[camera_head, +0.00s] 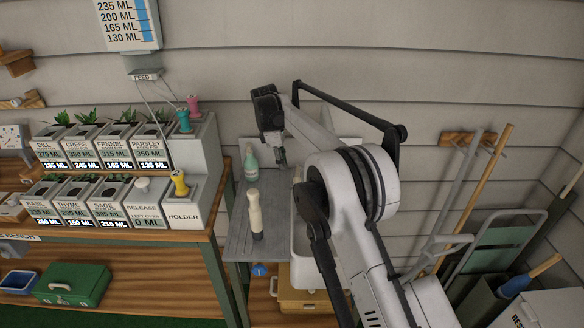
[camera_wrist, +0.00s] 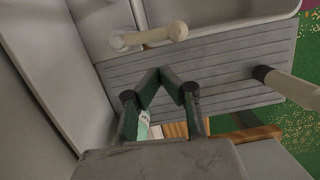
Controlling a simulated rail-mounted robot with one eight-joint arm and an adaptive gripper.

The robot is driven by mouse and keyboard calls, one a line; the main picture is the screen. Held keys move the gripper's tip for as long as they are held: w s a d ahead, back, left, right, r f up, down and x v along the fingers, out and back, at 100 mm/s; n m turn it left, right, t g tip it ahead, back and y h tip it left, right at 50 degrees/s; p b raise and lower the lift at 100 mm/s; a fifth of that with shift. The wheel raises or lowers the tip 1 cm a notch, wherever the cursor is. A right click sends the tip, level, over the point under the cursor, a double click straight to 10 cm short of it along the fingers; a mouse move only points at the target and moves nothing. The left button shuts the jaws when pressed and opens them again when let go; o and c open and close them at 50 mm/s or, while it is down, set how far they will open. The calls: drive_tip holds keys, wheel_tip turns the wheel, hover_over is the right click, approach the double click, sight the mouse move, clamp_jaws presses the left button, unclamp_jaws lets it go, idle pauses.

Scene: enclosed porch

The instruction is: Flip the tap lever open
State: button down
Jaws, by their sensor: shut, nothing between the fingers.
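A cream rod-shaped fitting (camera_wrist: 150,38), apparently part of the tap, lies across the sink's back edge in the wrist view. I cannot tell whether this is the lever or the spout. A pale upright (camera_wrist: 139,14) rises behind it. My gripper (camera_wrist: 162,74) is shut and empty, its fingertips over the ribbed drainboard (camera_wrist: 230,72), just below the fitting in the picture and seemingly apart from it. In the head view my gripper (camera_head: 281,160) points down by the wall above the sink area. My arm hides most of the sink and tap there.
A green bottle (camera_head: 251,163) stands on the drainboard, close to my gripper. A cream-handled object with a dark end (camera_head: 255,214) stands nearer the front. The sink basin (camera_wrist: 225,12) lies beside the drainboard. A planter shelf (camera_head: 190,150) stands left; tools lean on the right wall.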

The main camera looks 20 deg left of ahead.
drive_tip(key=shift+w+d+f, duration=0.25)
drive_tip(key=shift+d+f, duration=0.2)
drive_tip(key=shift+d, duration=0.35)
drive_tip(key=shift+w+d+f, duration=0.2)
drive_tip(key=shift+d+f, duration=0.25)
drive_tip(key=shift+d, duration=0.35)
drive_tip(key=shift+d+f+b, duration=0.25)
drive_tip(key=shift+d+b, duration=0.3)
drive_tip(key=shift+d, duration=0.05)
drive_tip(key=shift+w+a, duration=0.1)
drive_tip(key=shift+a, duration=0.15)
